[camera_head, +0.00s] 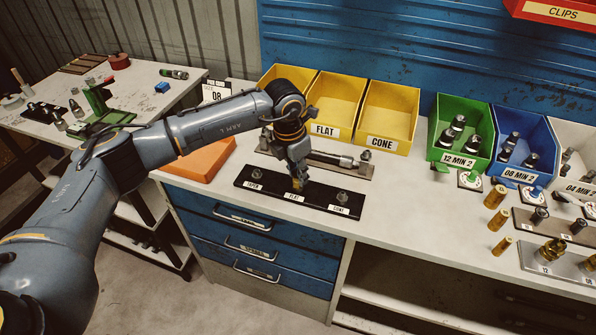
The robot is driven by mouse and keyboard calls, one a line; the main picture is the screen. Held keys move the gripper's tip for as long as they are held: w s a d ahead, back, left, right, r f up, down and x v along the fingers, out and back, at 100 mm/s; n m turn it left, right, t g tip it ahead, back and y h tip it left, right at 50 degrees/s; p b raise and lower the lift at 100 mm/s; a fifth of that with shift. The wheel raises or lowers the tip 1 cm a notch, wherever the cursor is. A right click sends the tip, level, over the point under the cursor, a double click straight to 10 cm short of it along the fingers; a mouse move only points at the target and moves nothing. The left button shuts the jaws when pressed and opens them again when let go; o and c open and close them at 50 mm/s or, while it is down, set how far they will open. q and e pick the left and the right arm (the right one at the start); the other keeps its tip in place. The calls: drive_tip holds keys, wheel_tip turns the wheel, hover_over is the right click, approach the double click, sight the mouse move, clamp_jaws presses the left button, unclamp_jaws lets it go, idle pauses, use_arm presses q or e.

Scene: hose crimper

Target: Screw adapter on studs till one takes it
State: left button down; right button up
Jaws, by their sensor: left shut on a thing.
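A black stud board (318,199) lies on the white workbench, with three labels along its front edge. The left label is hard to read; the middle one seems to read FLAT and the right one CONE. A stud stands at the left end (257,175) and another at the right end (342,197). My left gripper (298,181) points down over the middle of the board, shut on a small brass-coloured adapter (297,185). The gripper and adapter hide the middle stud, so I cannot tell whether they touch. My right gripper is out of view.
Behind the board lie a grey plate with a long tool (330,159) and yellow bins (388,112), two labelled FLAT and CONE. An orange case (205,160) is at left. Brass cylinders (496,197) and fitting plates stand at right. Bare bench (425,210) lies between.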

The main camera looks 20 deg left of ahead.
use_arm(q)
drive_tip(key=c, duration=1.5)
unclamp_jaws()
drive_tip(key=shift+m, duration=0.5)
drive_tip(key=o, duration=0.5)
drive_tip(key=shift+c, duration=0.2)
